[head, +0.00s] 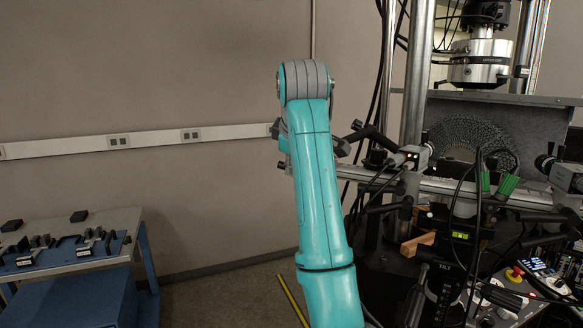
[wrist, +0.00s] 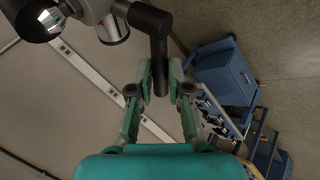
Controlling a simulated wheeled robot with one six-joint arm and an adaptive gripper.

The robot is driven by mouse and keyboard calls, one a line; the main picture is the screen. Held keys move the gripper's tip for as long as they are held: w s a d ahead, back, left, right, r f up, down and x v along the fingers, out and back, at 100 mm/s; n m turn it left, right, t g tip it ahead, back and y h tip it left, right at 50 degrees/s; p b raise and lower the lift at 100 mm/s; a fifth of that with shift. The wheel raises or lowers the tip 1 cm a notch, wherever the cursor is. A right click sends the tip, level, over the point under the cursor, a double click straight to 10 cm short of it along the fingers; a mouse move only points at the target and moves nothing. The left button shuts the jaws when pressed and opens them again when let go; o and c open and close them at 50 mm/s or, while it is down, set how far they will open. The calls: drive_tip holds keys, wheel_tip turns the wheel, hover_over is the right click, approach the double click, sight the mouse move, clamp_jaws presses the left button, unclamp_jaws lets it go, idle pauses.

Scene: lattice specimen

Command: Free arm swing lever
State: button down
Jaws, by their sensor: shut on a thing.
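In the wrist view, a black round lever bar (wrist: 157,55) hangs down from a grey and black fixture (wrist: 104,18). My gripper (wrist: 161,74) has its green fingers on either side of this bar and is shut on it. The bar's lower end sticks out between the fingers towards my palm. In the head view, my teal arm stands upright in the middle and my gripper is hidden behind it. Black bars and clamps (head: 366,133) show just right of the arm's top; I cannot tell which of them is the held lever.
A test frame with steel columns (head: 418,70), a curved grey specimen (head: 470,140), cameras, hanging cables and a control panel (head: 540,270) crowds the right. A blue-topped workbench (head: 70,250) stands at left. A yellow strip (head: 291,300) marks the floor between.

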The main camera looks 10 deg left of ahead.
drive_tip(key=y, duration=0.1)
drive_tip(key=d+r+m+t+y, duration=0.1)
drive_tip(key=y, duration=0.1)
drive_tip(key=shift+s, duration=0.15)
idle(0.4)
drive_tip(key=shift+t, duration=0.3)
drive_tip(key=y, duration=0.1)
drive_tip(key=d+m+t+y, duration=0.1)
drive_tip(key=shift+s+r+y, duration=0.15)
drive_tip(key=shift+r+y, duration=0.15)
drive_tip(key=shift+r, duration=0.05)
drive_tip(key=c, duration=1)
unclamp_jaws()
